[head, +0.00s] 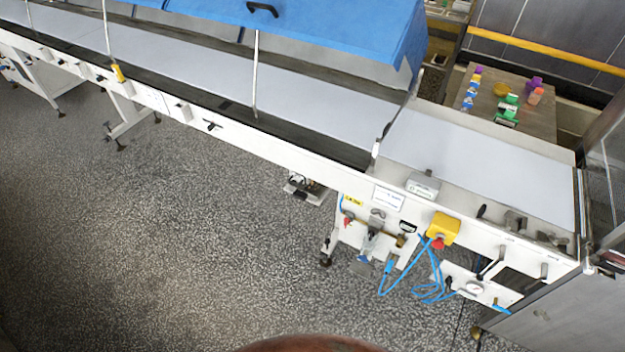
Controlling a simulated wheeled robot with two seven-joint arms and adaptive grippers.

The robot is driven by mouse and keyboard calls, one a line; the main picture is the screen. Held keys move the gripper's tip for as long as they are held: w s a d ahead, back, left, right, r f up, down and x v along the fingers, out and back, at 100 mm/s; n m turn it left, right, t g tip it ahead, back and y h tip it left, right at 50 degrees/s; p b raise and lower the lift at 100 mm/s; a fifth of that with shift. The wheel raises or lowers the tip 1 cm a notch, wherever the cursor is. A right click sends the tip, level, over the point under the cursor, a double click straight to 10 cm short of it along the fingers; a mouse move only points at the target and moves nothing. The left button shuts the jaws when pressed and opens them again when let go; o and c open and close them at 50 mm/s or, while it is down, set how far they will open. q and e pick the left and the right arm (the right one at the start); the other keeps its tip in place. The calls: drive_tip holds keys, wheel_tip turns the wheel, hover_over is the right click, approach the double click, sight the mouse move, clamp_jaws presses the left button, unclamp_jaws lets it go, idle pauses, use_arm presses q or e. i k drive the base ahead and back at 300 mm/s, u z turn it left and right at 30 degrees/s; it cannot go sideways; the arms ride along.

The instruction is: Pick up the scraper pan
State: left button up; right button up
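I cannot make out a scraper pan for certain in the head view. Neither of my grippers is in view, so I cannot see whether they hold anything.
A long white conveyor machine (282,141) runs from upper left to lower right, partly under a raised blue cover (330,28). A yellow box with a red button (442,229) and blue hoses (430,290) are on its front. A table (535,112) with coloured bottles stands behind. The speckled floor (180,240) in front is clear.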

sight(314, 190)
drive_tip(key=u, duration=1.7)
drive_tip(key=i, duration=3.1)
drive_tip(key=z, duration=2.85)
